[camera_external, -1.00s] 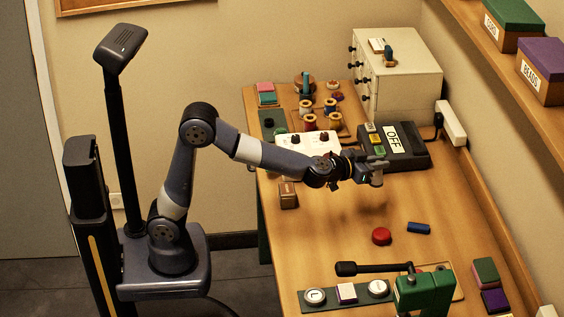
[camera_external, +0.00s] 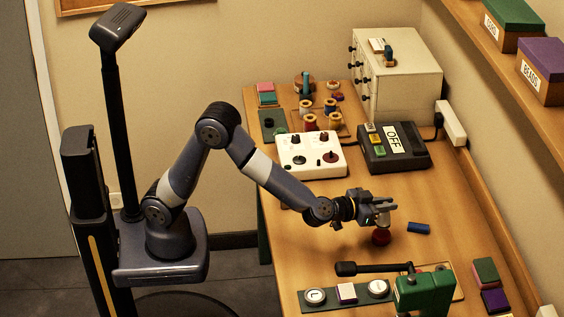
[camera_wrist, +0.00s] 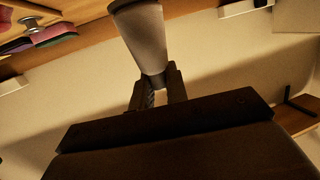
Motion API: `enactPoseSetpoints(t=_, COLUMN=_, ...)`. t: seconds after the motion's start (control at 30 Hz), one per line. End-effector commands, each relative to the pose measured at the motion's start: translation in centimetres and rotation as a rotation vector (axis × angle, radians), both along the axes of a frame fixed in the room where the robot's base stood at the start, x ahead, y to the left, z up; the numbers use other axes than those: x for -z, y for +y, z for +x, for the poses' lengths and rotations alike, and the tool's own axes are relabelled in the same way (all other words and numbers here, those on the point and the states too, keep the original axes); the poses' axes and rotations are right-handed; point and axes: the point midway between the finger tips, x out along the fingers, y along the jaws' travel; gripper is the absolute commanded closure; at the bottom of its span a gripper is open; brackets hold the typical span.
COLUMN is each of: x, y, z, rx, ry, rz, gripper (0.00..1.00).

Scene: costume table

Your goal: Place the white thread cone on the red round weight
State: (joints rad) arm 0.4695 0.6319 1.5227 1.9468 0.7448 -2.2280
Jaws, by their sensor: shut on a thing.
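The white thread cone (camera_wrist: 145,42) is between the fingers of my gripper (camera_wrist: 158,88) in the wrist view, its narrower end at the fingertips. My gripper (camera_external: 384,206) is shut on it. In the external view, a pale part of the white thread cone (camera_external: 382,219) shows below the fingers, just above the red round weight (camera_external: 381,238). The red round weight sits on the wooden table, its top partly covered by the cone and gripper. I cannot tell whether the cone touches it.
A blue cylinder (camera_external: 418,228) lies right of the weight. In front are a black-handled lever (camera_external: 375,268), a green machine (camera_external: 425,292) and a button panel (camera_external: 346,293). Behind are a white box with dials (camera_external: 311,153) and a black OFF box (camera_external: 394,147).

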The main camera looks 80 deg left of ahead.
Motion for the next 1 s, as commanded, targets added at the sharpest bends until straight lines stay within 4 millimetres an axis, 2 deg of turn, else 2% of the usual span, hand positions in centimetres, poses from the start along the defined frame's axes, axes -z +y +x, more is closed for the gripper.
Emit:
enactPoseSetpoints(t=0.1, x=1.9, y=0.0, z=0.0, rx=-0.001, ry=0.005, rz=0.004, gripper=1.0)
enactPoseSetpoints(t=0.2, x=2.8, y=0.0, z=0.0, rx=-0.001, ry=0.002, rz=0.002, gripper=1.0)
enactPoseSetpoints(t=0.7, x=3.3, y=0.0, z=0.0, rx=-0.001, ry=0.0, rz=0.0, gripper=1.0)
enactPoseSetpoints(t=0.73, x=3.2, y=0.0, z=0.0, rx=-0.001, ry=0.0, rz=0.0, gripper=0.85)
enactPoseSetpoints(t=1.0, x=3.1, y=0.0, z=0.0, rx=-0.001, ry=0.001, rz=0.0, gripper=0.64)
